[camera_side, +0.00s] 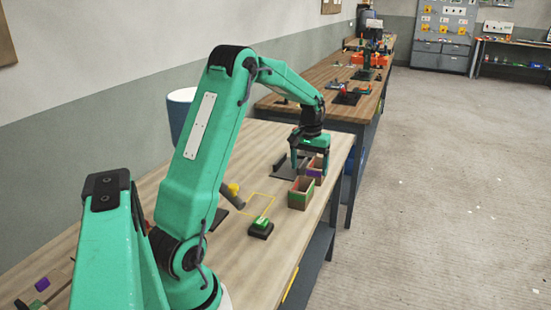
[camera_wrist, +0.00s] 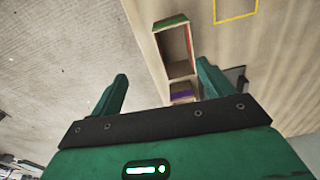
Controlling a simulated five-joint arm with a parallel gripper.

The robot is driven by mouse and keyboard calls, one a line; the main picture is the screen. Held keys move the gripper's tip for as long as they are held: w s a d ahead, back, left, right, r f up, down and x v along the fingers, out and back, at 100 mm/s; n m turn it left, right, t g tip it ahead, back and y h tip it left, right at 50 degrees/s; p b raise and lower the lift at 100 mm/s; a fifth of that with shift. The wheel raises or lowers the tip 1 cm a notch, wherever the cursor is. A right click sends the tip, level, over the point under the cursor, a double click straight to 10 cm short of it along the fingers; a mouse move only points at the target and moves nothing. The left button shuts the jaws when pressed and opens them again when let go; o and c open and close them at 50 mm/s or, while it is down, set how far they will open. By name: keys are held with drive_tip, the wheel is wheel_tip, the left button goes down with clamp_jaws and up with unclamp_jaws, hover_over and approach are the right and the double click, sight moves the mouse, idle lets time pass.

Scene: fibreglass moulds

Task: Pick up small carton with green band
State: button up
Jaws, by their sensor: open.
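The small carton with a green band (camera_side: 299,199) stands open-topped on the wooden bench in the side view. In the wrist view the green-banded carton (camera_wrist: 173,30) lies ahead of my gripper, its dark inside showing. My gripper (camera_side: 310,168) is open and points down, behind the green-banded carton in the side view and apart from it. Its two fingers (camera_wrist: 163,76) also show in the wrist view, with nothing gripped between them.
A second carton with a purple band (camera_side: 316,173) stands just behind the first, close to my fingers; it shows partly hidden in the wrist view (camera_wrist: 182,95). A green block on a dark base (camera_side: 261,228), a yellow outline (camera_side: 259,203) and a grey-and-yellow tool (camera_side: 233,192) are nearby.

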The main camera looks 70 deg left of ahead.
sight(302, 188)
drive_tip(key=shift+n, duration=0.4)
drive_tip(key=shift+a+f, duration=0.55)
drive_tip(key=shift+f, duration=0.4)
drive_tip(key=shift+a+f, duration=0.55)
drive_tip(key=shift+f, duration=0.45)
drive_tip(key=shift+a+f, duration=0.55)
drive_tip(key=shift+f, duration=0.4)
drive_tip(key=shift+f, duration=0.1)
drive_tip(key=shift+s+f, duration=0.1)
drive_tip(key=shift+f, duration=2.45)
drive_tip(key=c, duration=1.1)
